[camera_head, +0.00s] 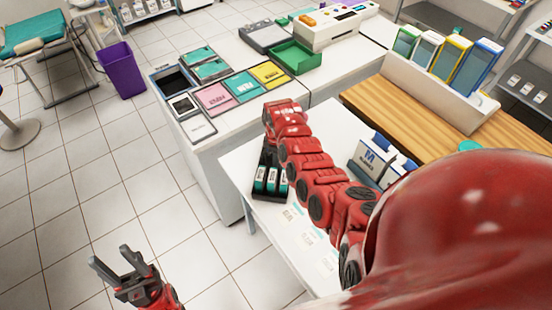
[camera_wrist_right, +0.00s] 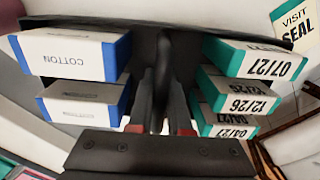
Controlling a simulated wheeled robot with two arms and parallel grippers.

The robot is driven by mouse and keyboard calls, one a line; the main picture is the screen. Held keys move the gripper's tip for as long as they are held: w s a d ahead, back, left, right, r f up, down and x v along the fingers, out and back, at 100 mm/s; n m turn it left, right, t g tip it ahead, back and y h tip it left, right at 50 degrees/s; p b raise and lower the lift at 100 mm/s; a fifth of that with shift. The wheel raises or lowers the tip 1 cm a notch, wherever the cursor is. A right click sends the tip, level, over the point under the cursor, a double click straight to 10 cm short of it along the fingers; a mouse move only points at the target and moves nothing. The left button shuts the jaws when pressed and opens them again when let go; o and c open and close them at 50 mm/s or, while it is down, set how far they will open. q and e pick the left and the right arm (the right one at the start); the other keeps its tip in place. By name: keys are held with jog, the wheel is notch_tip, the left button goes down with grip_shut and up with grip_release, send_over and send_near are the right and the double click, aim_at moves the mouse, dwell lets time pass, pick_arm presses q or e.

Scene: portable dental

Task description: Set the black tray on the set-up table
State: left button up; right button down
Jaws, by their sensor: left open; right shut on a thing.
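The black tray (camera_head: 262,160) is at the left edge of the white table (camera_head: 262,208), under the end of my right arm. I cannot tell whether it touches the tabletop. Teal-and-white boxes (camera_head: 272,180) stand in it. In the right wrist view, the tray (camera_wrist_right: 215,32) has blue-and-white cotton boxes (camera_wrist_right: 72,57) on one side and dated teal boxes (camera_wrist_right: 255,60) on the other. My right gripper (camera_wrist_right: 165,110) is shut on its central upright handle; the arm hides it in the head view. My left gripper (camera_head: 126,267) is open and empty, over the floor.
Blue-and-white boxes (camera_head: 370,158) stand on the white table's far side, near the wooden counter (camera_head: 375,98). Flat labels (camera_head: 308,238) lie on the tabletop. A white cabinet (camera_head: 228,140) with coloured packs and a green bin (camera_head: 296,57) stands behind.

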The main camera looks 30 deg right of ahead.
jog(key=shift+f, duration=0.1)
jog(key=c, duration=0.9)
grip_release()
jog(key=shift+o, duration=0.2)
jog(key=shift+r, duration=0.25)
